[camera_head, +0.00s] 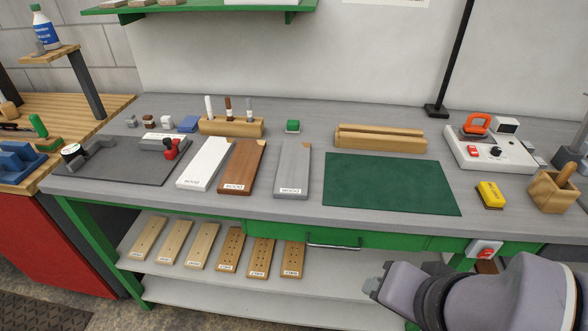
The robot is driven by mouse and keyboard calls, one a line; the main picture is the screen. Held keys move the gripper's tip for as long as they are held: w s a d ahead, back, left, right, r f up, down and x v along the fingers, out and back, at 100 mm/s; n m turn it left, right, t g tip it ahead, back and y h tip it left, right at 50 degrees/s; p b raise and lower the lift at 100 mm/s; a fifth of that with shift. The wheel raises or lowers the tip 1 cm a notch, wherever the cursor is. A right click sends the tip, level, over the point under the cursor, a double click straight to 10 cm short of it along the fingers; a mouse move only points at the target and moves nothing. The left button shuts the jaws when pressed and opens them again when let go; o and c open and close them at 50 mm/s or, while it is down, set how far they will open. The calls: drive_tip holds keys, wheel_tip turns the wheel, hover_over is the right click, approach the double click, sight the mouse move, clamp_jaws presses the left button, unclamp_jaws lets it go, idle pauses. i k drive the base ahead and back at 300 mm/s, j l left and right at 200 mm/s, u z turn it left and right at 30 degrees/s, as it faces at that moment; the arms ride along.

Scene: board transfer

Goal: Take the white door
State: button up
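A white door board (205,160) lies flat on the grey workbench, left of the middle. It has a small label at its near end. A brown board (242,165) lies close beside it on the right, and a grey board (292,168) lies further right. Nothing lies on top of the white board. Part of my arm shows at the lower right, in front of the bench and far from the boards.
A dark green mat (390,184) lies empty right of the boards. A wooden holder (232,127) with upright tools stands behind the boards. A dark pad (115,165) with tools lies left. The lower shelf (190,292) carries several wooden boards.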

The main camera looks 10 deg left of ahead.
sight(198, 175)
drive_tip(key=i+j, duration=0.1)
drive_tip(key=j, duration=0.3)
drive_tip(key=i+j, duration=0.1)
drive_tip(key=j, duration=0.35)
drive_tip(key=i+j, duration=0.1)
drive_tip(key=j, duration=0.3)
drive_tip(key=i+j, duration=0.1)
drive_tip(key=j, duration=0.3)
drive_tip(key=i+j, duration=0.1)
drive_tip(key=j, duration=0.3)
drive_tip(key=i+j, duration=0.1)
drive_tip(key=j, duration=0.35)
